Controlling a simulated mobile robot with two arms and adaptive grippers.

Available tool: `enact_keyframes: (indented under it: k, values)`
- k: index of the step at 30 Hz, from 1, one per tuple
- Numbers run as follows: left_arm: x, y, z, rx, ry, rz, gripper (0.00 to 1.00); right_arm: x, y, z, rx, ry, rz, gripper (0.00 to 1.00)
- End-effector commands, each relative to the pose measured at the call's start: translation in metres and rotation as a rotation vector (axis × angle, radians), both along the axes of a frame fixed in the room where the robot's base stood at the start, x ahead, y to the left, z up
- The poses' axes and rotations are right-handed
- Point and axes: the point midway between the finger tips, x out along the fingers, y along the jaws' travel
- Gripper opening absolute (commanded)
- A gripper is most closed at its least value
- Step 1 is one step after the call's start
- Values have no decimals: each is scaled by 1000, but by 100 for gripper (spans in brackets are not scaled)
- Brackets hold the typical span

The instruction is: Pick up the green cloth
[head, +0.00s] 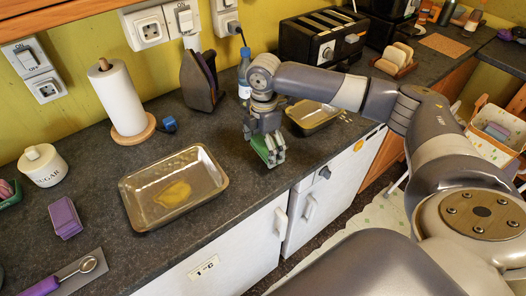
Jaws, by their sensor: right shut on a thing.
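My right gripper (268,152) is over the counter near its front edge, pointing down. It is shut on the green cloth (261,150), which shows as a small green patch at its fingers. Most of the cloth is hidden by the fingers, and I cannot tell whether it touches the counter. My left gripper is not in view.
A metal tray (140,212) with a yellow patch lies left of the gripper. A smaller tray (322,122) lies right of it. An iron (199,84), a blue bottle (243,72) and a paper roll (118,100) stand behind. Dark counter (225,160) is bare between.

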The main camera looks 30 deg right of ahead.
Motion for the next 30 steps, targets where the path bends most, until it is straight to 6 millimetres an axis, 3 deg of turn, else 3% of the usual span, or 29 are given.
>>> enact_keyframes:
  k: [12, 18, 24, 30]
  values:
    - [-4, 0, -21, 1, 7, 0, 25, -88, 25, 5, -2, 3, 4, 71]
    - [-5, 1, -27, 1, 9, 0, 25, -121, 35, 9, -2, 4, 2, 71]
    - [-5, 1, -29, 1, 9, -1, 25, -138, 41, 12, -1, 2, 1, 71]
    - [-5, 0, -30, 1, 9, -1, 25, -144, 42, 13, -1, 3, 0, 71]
